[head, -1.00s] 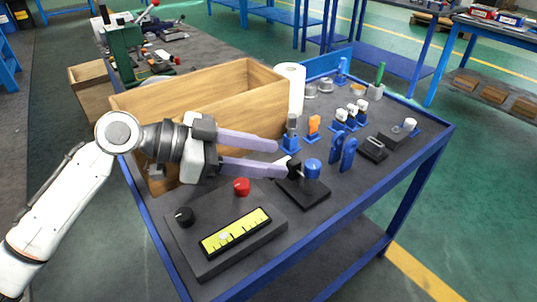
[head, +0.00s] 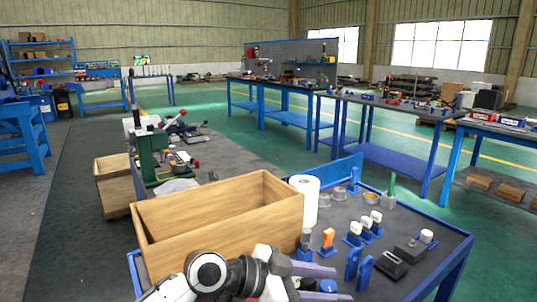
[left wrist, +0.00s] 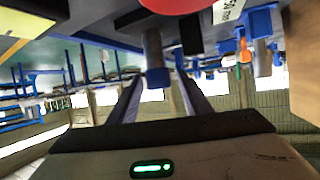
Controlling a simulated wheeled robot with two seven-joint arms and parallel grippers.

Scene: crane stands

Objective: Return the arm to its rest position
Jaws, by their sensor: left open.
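My left gripper (head: 328,283) is low in the head view, above the near part of the blue-edged workbench (head: 448,262). Its two pale purple fingers point right and stand apart, with no object visibly held. A blue knob (head: 328,285) shows between the fingertips in this view; I cannot tell whether they touch it. The left wrist view shows both fingers (left wrist: 160,85) spread, with a blue piece on a grey post (left wrist: 158,77) between them in the picture. Most of my left arm is cut off by the lower edge. My right gripper is not in view.
An open wooden crate (head: 225,243) stands directly behind my left arm. A white roll (head: 305,198), an orange-topped piece (head: 328,238) and several blue holders stand to its right. In the left wrist view, a red round part (left wrist: 172,5) is close by.

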